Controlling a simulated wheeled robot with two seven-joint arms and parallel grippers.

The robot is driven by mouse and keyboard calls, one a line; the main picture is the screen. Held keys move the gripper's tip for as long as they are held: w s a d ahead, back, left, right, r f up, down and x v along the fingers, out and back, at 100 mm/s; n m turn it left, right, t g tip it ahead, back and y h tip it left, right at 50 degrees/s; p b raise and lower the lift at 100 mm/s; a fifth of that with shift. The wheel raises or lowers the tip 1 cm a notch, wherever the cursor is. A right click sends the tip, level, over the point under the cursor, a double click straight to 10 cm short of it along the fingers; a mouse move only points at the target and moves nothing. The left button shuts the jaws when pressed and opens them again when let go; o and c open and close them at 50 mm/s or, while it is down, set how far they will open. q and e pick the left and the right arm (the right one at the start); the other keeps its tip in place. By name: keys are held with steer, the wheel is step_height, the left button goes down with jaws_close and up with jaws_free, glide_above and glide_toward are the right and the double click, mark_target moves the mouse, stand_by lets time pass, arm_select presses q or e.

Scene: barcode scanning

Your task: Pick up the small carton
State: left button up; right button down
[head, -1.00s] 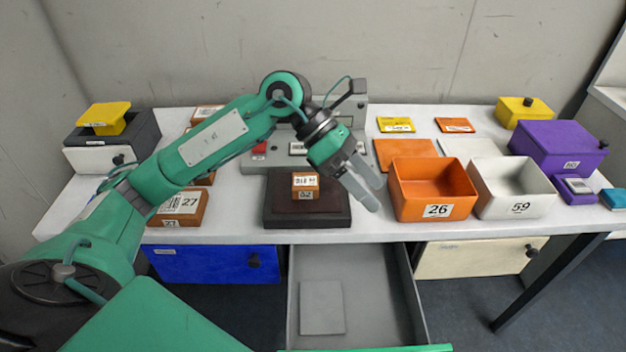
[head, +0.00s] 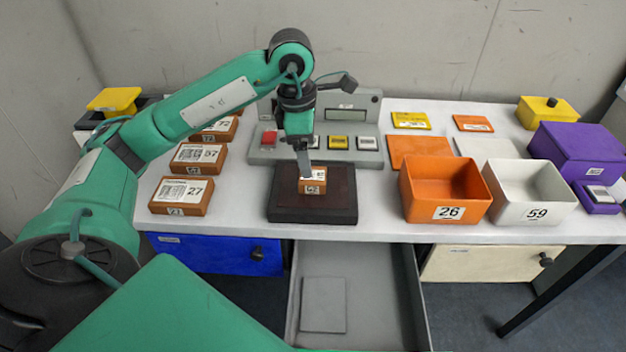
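The small carton (head: 315,187) is orange-brown with a white label on top and a number label on its front. It sits on the dark brown pad (head: 285,207) near the front middle of the table. My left gripper (head: 304,170) points straight down over the carton, its fingertip overlapping the carton's top left part. The fingers line up in this view, so I cannot tell their gap or whether they touch the carton. My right gripper is out of view.
Behind the pad stands a grey console (head: 270,152) with coloured buttons. Several labelled orange-brown cartons (head: 181,195) lie to the left. An orange bin (head: 440,192) and a white bin (head: 530,192) stand to the right. A grey drawer (head: 372,290) is open below.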

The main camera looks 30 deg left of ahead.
mark_target(313, 180)
arm_select(q)
steer(key=shift+w+d+f, duration=0.1)
steer(key=shift+w+f, duration=0.05)
steer(key=shift+f, duration=0.9)
steer(key=shift+w+d+f, duration=0.1)
steer(key=shift+d+f, duration=0.05)
steer(key=shift+f, duration=0.9)
steer(key=shift+w+d+f, duration=0.1)
steer(key=shift+w+f, duration=0.05)
steer(key=shift+f, duration=0.9)
steer(key=shift+c, duration=0.2)
steer(key=c, duration=1.1)
